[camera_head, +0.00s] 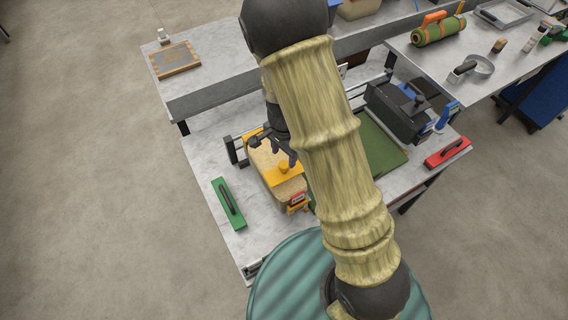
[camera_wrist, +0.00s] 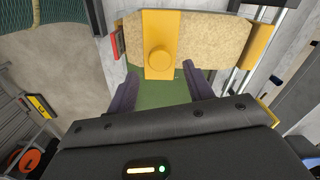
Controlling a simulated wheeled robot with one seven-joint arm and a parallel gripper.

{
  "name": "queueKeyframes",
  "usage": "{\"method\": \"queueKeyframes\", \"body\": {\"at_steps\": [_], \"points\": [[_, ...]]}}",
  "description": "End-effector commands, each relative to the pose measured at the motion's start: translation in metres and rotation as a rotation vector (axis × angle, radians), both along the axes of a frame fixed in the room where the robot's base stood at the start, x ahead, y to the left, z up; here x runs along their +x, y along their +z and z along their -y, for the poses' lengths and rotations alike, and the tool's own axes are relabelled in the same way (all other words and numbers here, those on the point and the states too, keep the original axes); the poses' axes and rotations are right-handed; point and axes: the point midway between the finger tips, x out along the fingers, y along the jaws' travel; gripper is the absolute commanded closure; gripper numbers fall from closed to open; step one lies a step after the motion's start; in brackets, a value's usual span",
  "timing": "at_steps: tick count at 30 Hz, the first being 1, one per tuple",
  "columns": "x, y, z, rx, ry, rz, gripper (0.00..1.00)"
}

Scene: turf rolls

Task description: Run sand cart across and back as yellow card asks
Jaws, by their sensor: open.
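The sand cart (camera_head: 270,164) is a yellow-ended box of pale sand with a yellow cross strap and a round yellow knob (camera_head: 284,168). It stands on the left part of the grey worktable beside a green turf strip. In the wrist view the sand cart (camera_wrist: 210,40) lies across the top, with its knob (camera_wrist: 158,60) near the middle. My gripper (camera_head: 277,150) is open over the cart near the knob. In the wrist view my gripper's fingers (camera_wrist: 159,82) are apart, with the knob just beyond the gap. I cannot clearly make out a yellow card.
A green-backed float (camera_head: 228,203) lies left of the cart and a red one (camera_head: 447,152) at the right edge. A dark box-shaped device (camera_head: 398,110) stands behind the turf (camera_head: 384,147). My arm hides the table's middle. A side bench (camera_head: 470,55) holds a turf roll and tools.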

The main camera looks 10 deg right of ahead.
Motion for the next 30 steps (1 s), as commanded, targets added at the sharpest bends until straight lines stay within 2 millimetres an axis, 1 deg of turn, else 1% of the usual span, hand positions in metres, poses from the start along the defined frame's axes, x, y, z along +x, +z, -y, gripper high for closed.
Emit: {"method": "queueKeyframes", "body": {"at_steps": [1,6,12,16,23,24,26,30], "points": [[-0.001,-0.01,0.001,-0.001,-0.003,-0.005,0.48],[-0.001,-0.037,0.001,-0.001,-0.003,-0.004,0.48],[0.0,-0.058,0.0,0.0,0.0,-0.001,0.48],[0.0,-0.063,0.0,0.0,-0.001,0.0,0.48],[0.0,-0.063,0.0,0.001,-0.001,0.001,0.48],[0.0,-0.063,0.0,0.001,-0.001,0.001,0.56],[0.0,-0.063,0.0,0.001,0.0,0.001,0.68],[0.0,-0.063,0.0,0.001,0.0,0.001,0.95]]}}
